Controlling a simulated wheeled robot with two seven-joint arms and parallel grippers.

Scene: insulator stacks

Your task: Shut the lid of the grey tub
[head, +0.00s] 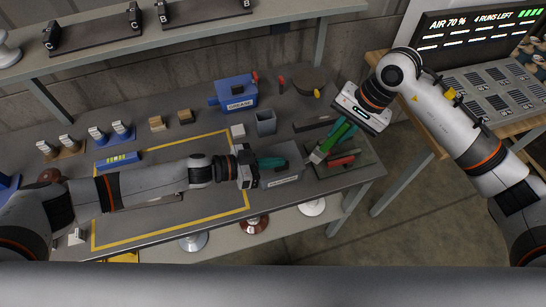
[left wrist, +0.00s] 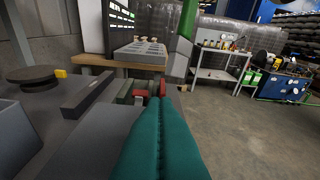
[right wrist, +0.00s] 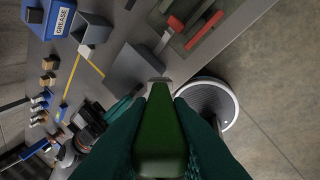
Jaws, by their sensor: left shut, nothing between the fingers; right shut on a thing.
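The grey tub (head: 288,181) stands near the front edge of the bench, with a pale label on its front. Its grey lid (left wrist: 88,135) looks flat and level across the top; it also shows in the right wrist view (right wrist: 133,68). My left gripper (head: 281,162) is shut and empty, its teal fingers low over the lid. I cannot tell whether they touch it. My right gripper (head: 334,138) is shut on a green-handled tool (right wrist: 160,130) with a pale end, held to the right of the tub, above a tray.
The dark tray (head: 367,168) with red-handled tools is right of the tub. Behind are a small open grey bin (head: 266,124), a white block (head: 238,131) and a blue grease box (head: 234,94). A yellow-outlined area (head: 150,234) lies left. A screen (head: 470,35) stands at far right.

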